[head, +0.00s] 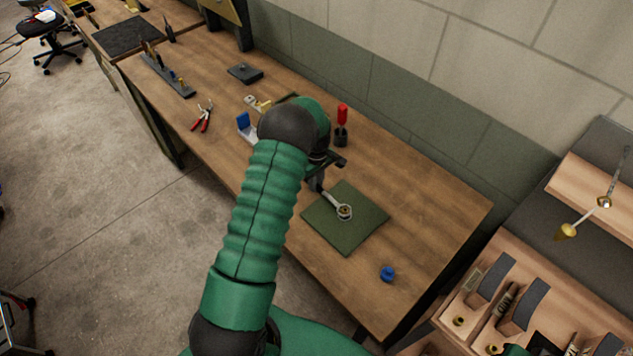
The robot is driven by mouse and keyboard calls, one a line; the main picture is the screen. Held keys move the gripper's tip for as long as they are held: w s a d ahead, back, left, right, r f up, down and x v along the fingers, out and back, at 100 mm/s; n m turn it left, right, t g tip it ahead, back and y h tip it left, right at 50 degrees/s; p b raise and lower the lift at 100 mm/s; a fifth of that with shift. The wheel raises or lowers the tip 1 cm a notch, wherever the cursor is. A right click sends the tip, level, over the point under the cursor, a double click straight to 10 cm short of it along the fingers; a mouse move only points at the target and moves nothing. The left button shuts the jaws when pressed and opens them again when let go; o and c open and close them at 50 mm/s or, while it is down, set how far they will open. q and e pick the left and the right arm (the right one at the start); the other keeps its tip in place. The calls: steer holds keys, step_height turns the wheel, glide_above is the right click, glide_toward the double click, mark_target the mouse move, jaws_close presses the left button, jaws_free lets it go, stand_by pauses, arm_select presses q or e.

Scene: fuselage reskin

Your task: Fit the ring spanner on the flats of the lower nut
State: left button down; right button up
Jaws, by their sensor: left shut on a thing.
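The ring spanner (333,200) is a slim silver tool over the green mat (358,234). Its handle end is at my left gripper (318,184), which is shut on it and partly hidden by my own wrist. The spanner's ring end lies toward the mat's middle. A small brass-coloured piece, which looks like the nut (344,212), shows inside the ring. I cannot tell from this distance whether the ring sits down on the flats or only above them, nor whether there is a second nut. My right gripper does not show.
A blue knob-like piece (387,274) stands near the front right of the wooden bench (440,210). A red-handled tool (342,118) stands upright behind my wrist. Red pliers (203,116) lie at the left. A slotted wooden rack (470,310) is at the lower right.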

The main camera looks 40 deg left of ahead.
arm_select(q)
steer(key=shift+a+f, duration=0.15)
steer(key=shift+f, duration=0.05)
steer(key=shift+r, duration=0.1)
steer(key=shift+r+p, duration=0.4)
steer(key=shift+r, duration=0.5)
steer(key=shift+d+y+p, duration=0.3)
steer(key=shift+d+y, duration=0.15)
steer(key=shift+y, duration=0.05)
